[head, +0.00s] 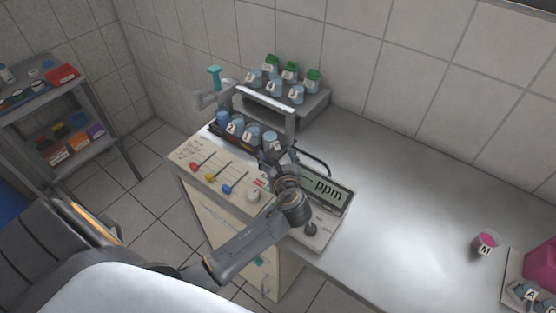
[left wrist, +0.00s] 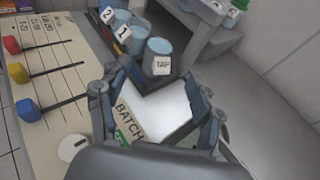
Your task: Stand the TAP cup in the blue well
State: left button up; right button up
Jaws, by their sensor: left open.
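The TAP cup (left wrist: 158,52) is light blue with a white label. In the left wrist view it stands upright at the right end of a row of cups. It also shows in the head view (head: 270,138), just behind my gripper. My left gripper (left wrist: 162,84) is open and empty, its fingers spread just in front of the TAP cup. In the head view the left gripper (head: 273,157) hangs over the bench unit. Cup 1 (left wrist: 132,37) and cup 2 (left wrist: 117,20) stand left of the TAP cup. My right gripper is out of view.
Red, yellow and blue sliders (head: 227,189) sit on the unit's front panel. A ppm display (head: 328,187) is on its right. A grey arch (head: 265,103) and green-capped bottles (head: 290,72) stand behind. The M cup (head: 486,243) is far right; the counter between is clear.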

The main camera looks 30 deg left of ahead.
pick_arm(q)
jog(key=shift+v, duration=1.25)
jog(key=shift+d, duration=0.1)
